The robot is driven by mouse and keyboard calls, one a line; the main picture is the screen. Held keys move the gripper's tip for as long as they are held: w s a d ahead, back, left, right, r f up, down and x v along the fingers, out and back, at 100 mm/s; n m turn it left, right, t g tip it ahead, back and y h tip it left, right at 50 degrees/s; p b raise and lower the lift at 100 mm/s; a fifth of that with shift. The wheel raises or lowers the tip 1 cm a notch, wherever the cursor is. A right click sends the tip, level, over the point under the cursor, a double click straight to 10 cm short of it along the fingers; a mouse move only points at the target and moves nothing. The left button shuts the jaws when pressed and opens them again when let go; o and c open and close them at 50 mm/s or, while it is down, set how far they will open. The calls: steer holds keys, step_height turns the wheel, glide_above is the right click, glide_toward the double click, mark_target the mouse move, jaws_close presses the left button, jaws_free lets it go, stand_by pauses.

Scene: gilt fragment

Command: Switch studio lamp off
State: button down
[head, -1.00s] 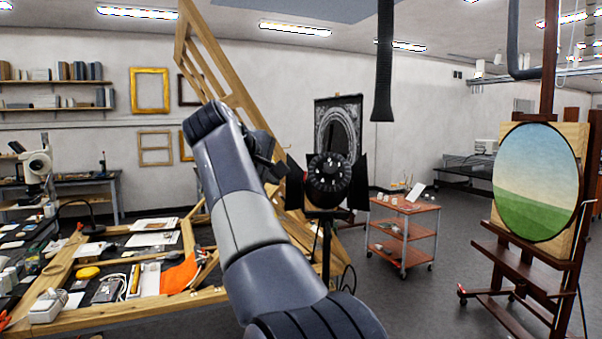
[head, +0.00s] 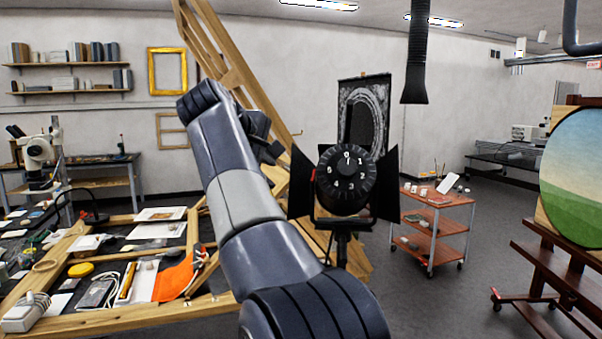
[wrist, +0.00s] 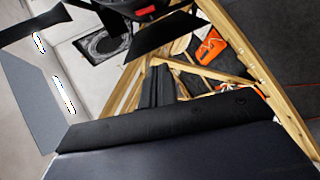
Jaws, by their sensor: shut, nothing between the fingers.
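The studio lamp (head: 345,195) is black, with flaps at its sides, and stands on a stand right of my arm in the head view. Its back has a round dial (head: 346,172) with white numbers, 0 uppermost. I cannot tell its setting for sure. Part of the lamp, with a red patch, shows at the top of the wrist view (wrist: 146,10). My gripper (head: 271,151) is shut and empty, left of the lamp and apart from the dial. My wrist partly hides it.
A wooden worktable (head: 200,304) with tools and an orange cloth (head: 173,278) is at left. A tall wooden frame (head: 215,50) leans behind my arm. A red trolley (head: 436,218) stands behind the lamp at right. An easel (head: 560,265) is far right. Floor between is clear.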

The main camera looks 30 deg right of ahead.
mark_target(314, 176)
stand_by(0.3)
steer(key=w+d+f, duration=0.1)
steer(key=d+f, duration=0.1)
steer(key=d, duration=0.3)
steer(key=w+d+f+p, duration=0.1)
steer(key=d+f, duration=0.2)
steer(key=d, duration=0.2)
steer(key=shift+f, duration=0.25)
